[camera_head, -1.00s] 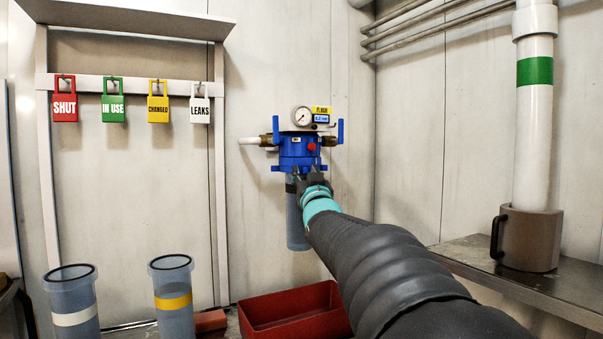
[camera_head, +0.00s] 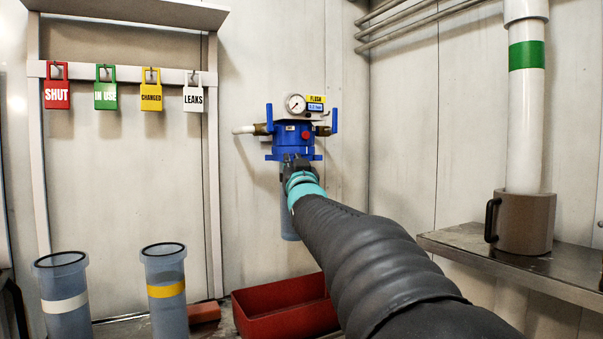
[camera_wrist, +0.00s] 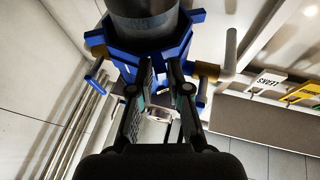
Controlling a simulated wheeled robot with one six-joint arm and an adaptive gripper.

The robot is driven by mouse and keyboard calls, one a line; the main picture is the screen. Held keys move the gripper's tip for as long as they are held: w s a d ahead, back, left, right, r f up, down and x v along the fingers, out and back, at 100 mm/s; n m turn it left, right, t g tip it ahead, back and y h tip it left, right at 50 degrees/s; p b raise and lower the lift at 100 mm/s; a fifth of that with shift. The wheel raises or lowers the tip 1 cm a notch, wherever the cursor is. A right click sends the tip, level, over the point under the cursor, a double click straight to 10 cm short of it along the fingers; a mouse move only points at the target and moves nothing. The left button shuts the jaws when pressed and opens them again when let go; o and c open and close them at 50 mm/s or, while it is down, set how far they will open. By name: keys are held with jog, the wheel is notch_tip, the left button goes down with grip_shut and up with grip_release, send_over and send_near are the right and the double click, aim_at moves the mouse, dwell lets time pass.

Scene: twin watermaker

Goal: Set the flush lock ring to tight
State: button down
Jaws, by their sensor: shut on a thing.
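The flush unit (camera_head: 293,133) is a blue housing on the back wall with a round gauge (camera_head: 296,103) and a yellow FLUSH label (camera_head: 315,99). The flush lock ring (camera_head: 275,157) is the blue band with lugs at its lower end, above a clear bluish bowl (camera_head: 289,222). My gripper (camera_head: 293,163) is at the front of the ring and partly hides it and the bowl. In the wrist view, the two fingers of my gripper (camera_wrist: 161,68) are shut on the front of the blue ring (camera_wrist: 133,50), below the dark bowl end. The ring's tightness mark cannot be read.
Two clear bowls, one white-banded (camera_head: 66,300) and one yellow-banded (camera_head: 165,290), stand at lower left. A red bin (camera_head: 285,312) is below the unit. Padlock tags (camera_head: 106,88) hang at left. A steel shelf (camera_head: 560,268) with a brown-based pipe (camera_head: 524,222) is at right.

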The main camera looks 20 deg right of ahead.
jog(key=shift+w+a+r+b, duration=0.1)
jog(key=shift+w+a+b, duration=0.1)
jog(key=shift+a, duration=0.25)
jog(key=shift+w+a+r+b, duration=0.1)
jog(key=shift+w+a+b, duration=0.05)
jog(key=shift+a, duration=0.25)
jog(key=c, duration=1.2)
grip_release()
jog(key=shift+a, duration=0.25)
jog(key=shift+w+a, duration=0.1)
jog(key=shift+d, duration=0.35)
jog(key=shift+f, duration=0.2)
jog(key=v, duration=1.2)
jog(key=shift+r, duration=0.1)
